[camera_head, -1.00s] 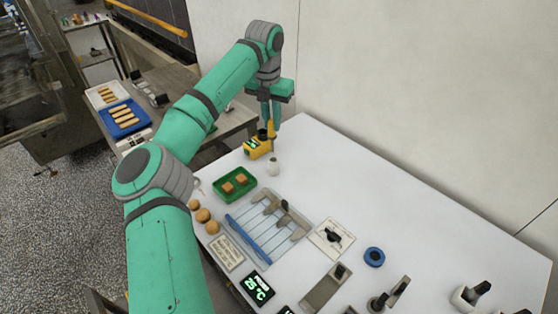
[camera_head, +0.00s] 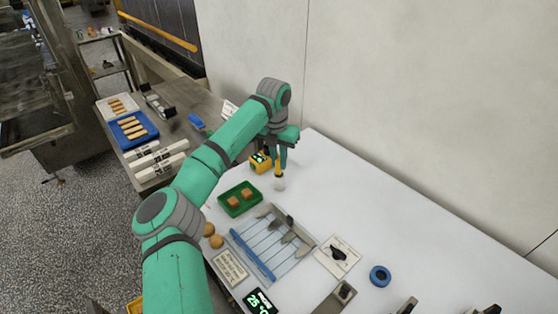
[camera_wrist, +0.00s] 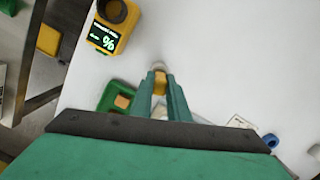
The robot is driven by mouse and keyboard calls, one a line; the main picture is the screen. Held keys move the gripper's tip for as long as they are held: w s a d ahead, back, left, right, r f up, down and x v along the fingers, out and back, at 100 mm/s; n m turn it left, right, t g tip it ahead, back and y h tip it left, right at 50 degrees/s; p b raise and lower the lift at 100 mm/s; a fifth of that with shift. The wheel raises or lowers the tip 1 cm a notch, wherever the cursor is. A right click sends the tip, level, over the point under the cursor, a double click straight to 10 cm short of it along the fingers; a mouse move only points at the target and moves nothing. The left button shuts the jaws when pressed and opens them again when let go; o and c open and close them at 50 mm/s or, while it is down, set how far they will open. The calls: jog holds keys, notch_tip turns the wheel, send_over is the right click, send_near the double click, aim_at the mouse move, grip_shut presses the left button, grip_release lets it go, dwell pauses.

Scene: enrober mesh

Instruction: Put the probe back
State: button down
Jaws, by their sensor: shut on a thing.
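The probe (camera_head: 278,170) has a yellow handle, and my gripper (camera_head: 279,160) is shut on it, pointing down over the white table. In the wrist view the yellow handle (camera_wrist: 160,84) sits between the two fingertips. A small white cup-like thing (camera_head: 279,185) is right below the probe; I cannot tell whether the probe's tip touches or enters it. A yellow meter (camera_head: 260,163) stands just left of the probe. In the wrist view the meter (camera_wrist: 105,32) shows a lit display and a dark round ring on top.
A green tray (camera_head: 226,208) with brown pieces lies in front. The wall (camera_head: 420,110) is behind; the table's back right is clear.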

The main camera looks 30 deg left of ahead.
aim_at(278, 175)
jog(key=shift+f, duration=0.15)
jog(key=c, duration=1.7)
grip_release()
jog(key=r, duration=0.4)
jog(key=s+r, duration=0.1)
jog(key=r, duration=0.7)
jog(key=shift+s+d+r, duration=0.1)
jog(key=shift+s, duration=0.1)
